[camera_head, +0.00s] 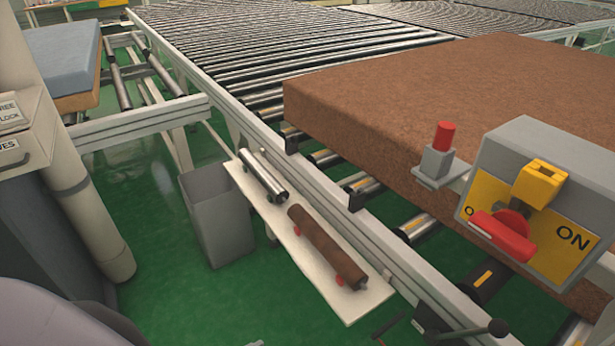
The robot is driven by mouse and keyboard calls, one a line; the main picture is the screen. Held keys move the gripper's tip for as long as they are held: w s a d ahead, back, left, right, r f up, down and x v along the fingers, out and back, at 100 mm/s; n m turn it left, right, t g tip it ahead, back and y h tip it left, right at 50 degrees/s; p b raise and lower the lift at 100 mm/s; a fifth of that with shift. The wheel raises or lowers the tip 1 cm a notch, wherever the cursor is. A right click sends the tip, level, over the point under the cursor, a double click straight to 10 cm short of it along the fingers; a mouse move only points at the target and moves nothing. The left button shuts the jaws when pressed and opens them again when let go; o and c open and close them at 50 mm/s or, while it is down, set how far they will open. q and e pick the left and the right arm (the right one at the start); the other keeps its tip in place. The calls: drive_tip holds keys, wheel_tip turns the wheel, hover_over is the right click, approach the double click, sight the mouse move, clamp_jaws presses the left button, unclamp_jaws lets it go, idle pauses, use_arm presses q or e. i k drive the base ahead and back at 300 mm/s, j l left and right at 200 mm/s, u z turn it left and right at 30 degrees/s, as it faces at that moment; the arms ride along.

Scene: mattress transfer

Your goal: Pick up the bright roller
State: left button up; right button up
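The bright roller (263,176) is a shiny silver cylinder. It lies on a narrow white shelf (292,262) along the near side of the conveyor. A rusty brown roller (324,243) lies on the same shelf, closer to me, with small red pieces beside it. The two rollers lie roughly in line, apart from each other. Neither of my grippers shows in the head view, so I cannot see their state.
A grey bin (212,215) stands on the green floor left of the shelf. A conveyor frame (325,197) runs behind the shelf, carrying a large brown mattress block (440,110). A switch box (540,185) with a red knob is at right. A pale column (85,215) stands at left.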

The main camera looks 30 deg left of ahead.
sight(275, 190)
drive_tip(key=j+z, duration=0.3)
drive_tip(key=j, duration=0.75)
drive_tip(key=j+z, duration=0.35)
drive_tip(key=j, duration=0.75)
